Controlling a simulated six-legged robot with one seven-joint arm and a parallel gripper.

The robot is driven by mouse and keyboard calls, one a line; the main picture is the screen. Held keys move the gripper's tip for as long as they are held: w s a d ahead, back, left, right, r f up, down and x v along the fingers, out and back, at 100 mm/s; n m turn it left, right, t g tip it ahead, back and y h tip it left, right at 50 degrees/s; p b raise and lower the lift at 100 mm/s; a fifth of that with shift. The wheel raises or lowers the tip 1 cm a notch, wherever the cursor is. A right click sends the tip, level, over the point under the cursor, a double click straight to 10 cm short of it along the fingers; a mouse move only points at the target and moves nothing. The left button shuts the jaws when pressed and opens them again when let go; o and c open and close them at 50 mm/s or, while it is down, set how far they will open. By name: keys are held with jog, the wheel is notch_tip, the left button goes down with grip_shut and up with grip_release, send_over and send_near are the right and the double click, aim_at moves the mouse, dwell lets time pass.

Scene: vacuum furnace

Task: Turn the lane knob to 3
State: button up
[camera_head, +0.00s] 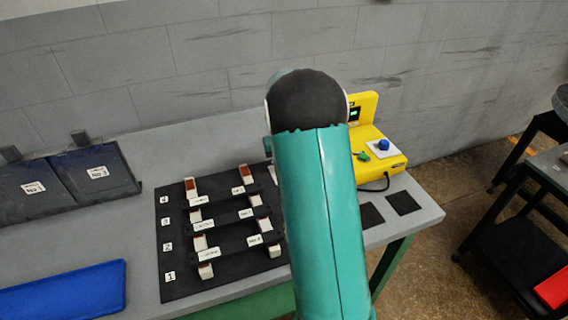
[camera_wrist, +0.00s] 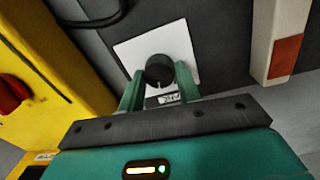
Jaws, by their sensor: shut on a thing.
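The lane knob (camera_wrist: 159,69) is a round black knob on a white square plate (camera_wrist: 128,50), seen in the wrist view. A thin pale mark shows on its lower edge. My gripper (camera_wrist: 160,84) has one teal finger on each side of the knob and is shut on it. A small label (camera_wrist: 168,99) shows between the fingers, partly covered; I cannot read it. In the head view my own arm hides the knob and my gripper. The black lane board (camera_head: 180,275) there carries the numbers 1 to 4 up its left side.
A yellow box (camera_head: 392,160) with a blue button, a green part and a lit display stands right of my arm; it also shows in the wrist view (camera_wrist: 45,65) with a red knob. White blocks with red ends (camera_head: 190,188) lie on the board. A blue tray (camera_head: 65,290) is at left.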

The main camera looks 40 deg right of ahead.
jog(key=shift+r, duration=0.1)
dwell(0.3)
jog(key=o, duration=1)
jog(key=shift+c, duration=0.2)
notch_tip(320, 180, up, 14)
jog(key=shift+w+a, duration=0.15)
jog(key=shift+a, duration=0.15)
jog(key=shift+f, duration=0.2)
